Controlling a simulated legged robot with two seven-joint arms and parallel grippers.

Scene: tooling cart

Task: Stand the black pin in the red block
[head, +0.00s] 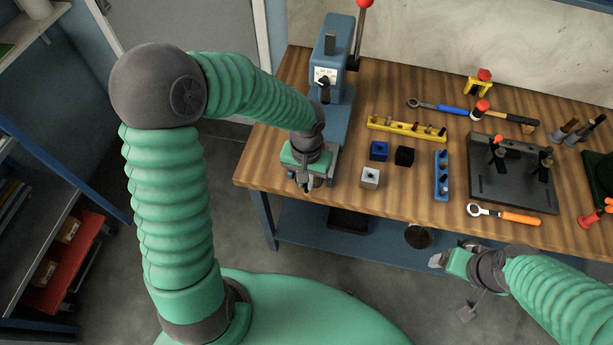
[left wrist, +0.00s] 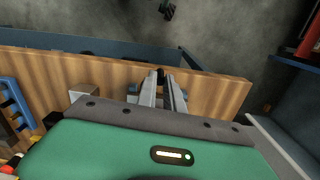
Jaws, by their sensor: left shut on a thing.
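My left gripper (head: 304,184) points down over the front left part of the bench, in front of the blue press. It is shut on a small dark piece, which I take to be the black pin (left wrist: 160,74). Only a little of the pin shows between the fingertips in the left wrist view. I see no red block in either view. A blue block (head: 379,150), a black block (head: 404,156) and a light grey block (head: 370,178) stand to the right of the left gripper. My right gripper (head: 452,258) is off the front edge, its jaws unclear.
The blue press (head: 331,60) stands behind the left gripper. A yellow rack (head: 405,128) and a blue rack (head: 441,176) hold several pins. A dark fixture plate (head: 512,185) and an orange-handled wrench (head: 505,214) lie to the right. Bare wood lies near the front edge.

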